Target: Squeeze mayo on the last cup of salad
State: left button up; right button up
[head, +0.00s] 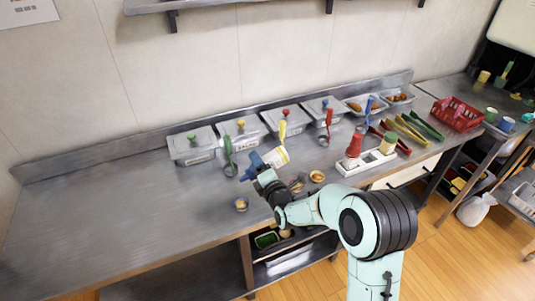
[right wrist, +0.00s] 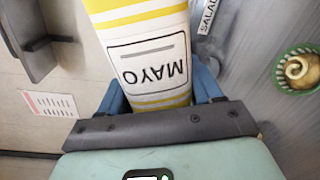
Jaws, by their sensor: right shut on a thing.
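My right gripper (head: 262,164) is shut on the mayo bottle (head: 277,156), a white bottle with yellow bands, held tilted above the counter. In the right wrist view the bottle (right wrist: 148,60) fills the space between the blue fingers, its MAYO label upside down; its nozzle is out of view there. A small cup (head: 241,204) stands on the counter, left of and below the gripper in the head view. Two more small cups, a right one (head: 317,176) and a left one (head: 297,185), stand right of the gripper. The right wrist view shows a green fluted cup (right wrist: 299,68) with a pale swirl on top. My left gripper is not in view.
Several lidded food containers (head: 192,147) line the back of the counter, with a green utensil (head: 229,156) in front. A white holder (head: 366,163) with a red bottle (head: 354,147), tongs (head: 411,130) and a red basket (head: 457,114) are at right. The counter's left (head: 110,215) is clear.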

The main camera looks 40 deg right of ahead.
jog(key=n, duration=0.1)
jog(key=a+n, duration=0.1)
jog(key=shift+w+a+f+n+b, duration=0.3)
jog(key=shift+w+f+n+b, duration=0.05)
jog(key=shift+n, duration=0.05)
jog(key=n, duration=0.1)
jog(key=a+n, duration=0.1)
jog(key=shift+s+f+n, duration=0.1)
jog(key=shift+f+n, duration=0.05)
jog(key=shift+n, duration=0.25)
notch_tip(320, 180, down, 2)
jog(key=shift+a+f+n+h+b, duration=0.1)
jog(key=shift+n+h+b, duration=0.25)
jog(key=shift+b, duration=0.4)
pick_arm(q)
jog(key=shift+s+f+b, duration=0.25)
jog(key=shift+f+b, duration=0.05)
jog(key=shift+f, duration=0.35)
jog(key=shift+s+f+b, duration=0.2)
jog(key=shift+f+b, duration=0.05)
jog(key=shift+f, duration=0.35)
pick_arm(e)
jog(key=shift+f, duration=0.45)
